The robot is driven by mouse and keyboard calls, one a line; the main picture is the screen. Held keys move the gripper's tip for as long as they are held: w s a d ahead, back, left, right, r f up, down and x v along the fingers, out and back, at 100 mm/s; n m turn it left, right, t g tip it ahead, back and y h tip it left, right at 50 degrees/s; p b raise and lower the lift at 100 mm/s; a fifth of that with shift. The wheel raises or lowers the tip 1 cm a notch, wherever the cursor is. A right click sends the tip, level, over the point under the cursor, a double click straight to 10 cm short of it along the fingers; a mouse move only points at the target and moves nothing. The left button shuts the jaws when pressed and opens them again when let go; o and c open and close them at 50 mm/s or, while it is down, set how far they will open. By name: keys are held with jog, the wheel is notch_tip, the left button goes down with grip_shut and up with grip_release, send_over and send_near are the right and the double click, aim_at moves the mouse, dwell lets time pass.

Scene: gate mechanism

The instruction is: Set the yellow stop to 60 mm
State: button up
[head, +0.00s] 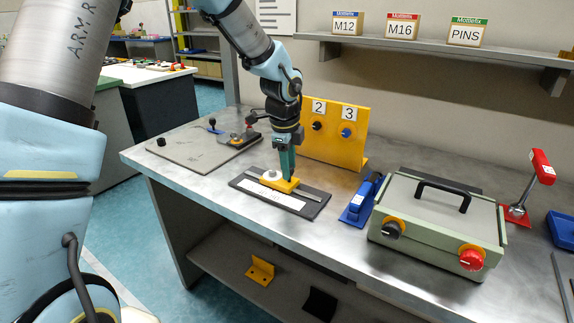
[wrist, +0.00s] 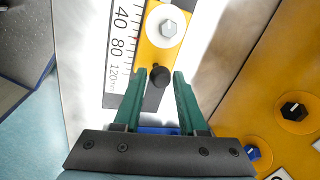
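The yellow stop (head: 283,184) sits on a dark rail plate (head: 318,197) with a white scale strip (head: 272,199) on the bench. In the wrist view the stop (wrist: 152,45) carries a white disc with a hex bolt (wrist: 168,28) and a black knob (wrist: 160,76) at its near end. My gripper (head: 287,178) points down over the stop. In the wrist view its green fingers (wrist: 159,78) are apart, one on each side of the black knob, with gaps visible.
A yellow panel (head: 337,142) numbered 2 and 3 stands behind. A blue device (head: 360,200) and a green box (head: 440,222) with a black handle stand to the right. A grey plate (head: 195,152) with levers lies left. A shelf (head: 430,50) with labelled boxes hangs above.

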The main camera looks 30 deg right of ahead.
jog(key=o, duration=0.3)
jog(key=r, duration=0.3)
jog(key=s+a+r, duration=0.1)
jog(key=r, duration=0.3)
jog(key=r+b, duration=0.1)
jog(key=r, duration=0.2)
jog(key=shift+s+a+r, duration=0.15)
jog(key=shift+a+r, duration=0.1)
jog(key=shift+r, duration=0.05)
jog(key=w+a+f+n+y, duration=0.1)
jog(key=w+a+f+n, duration=0.1)
jog(key=a+n, duration=0.6)
jog(key=w+a+f+n, duration=0.15)
jog(key=a+n, duration=0.35)
jog(key=a, duration=0.7)
jog(key=s+a+f+n, duration=0.1)
jog(key=s+a+n, duration=0.1)
jog(key=a+n, duration=0.2)
jog(key=s+a+f+n, duration=0.1)
jog(key=s+a+n, duration=0.1)
jog(key=a+n, duration=0.3)
jog(key=s+a+f+n, duration=0.2)
jog(key=a+n, duration=0.3)
jog(key=a, duration=0.3)
jog(key=shift+s+a, duration=0.2)
jog(key=shift+s, duration=0.3)
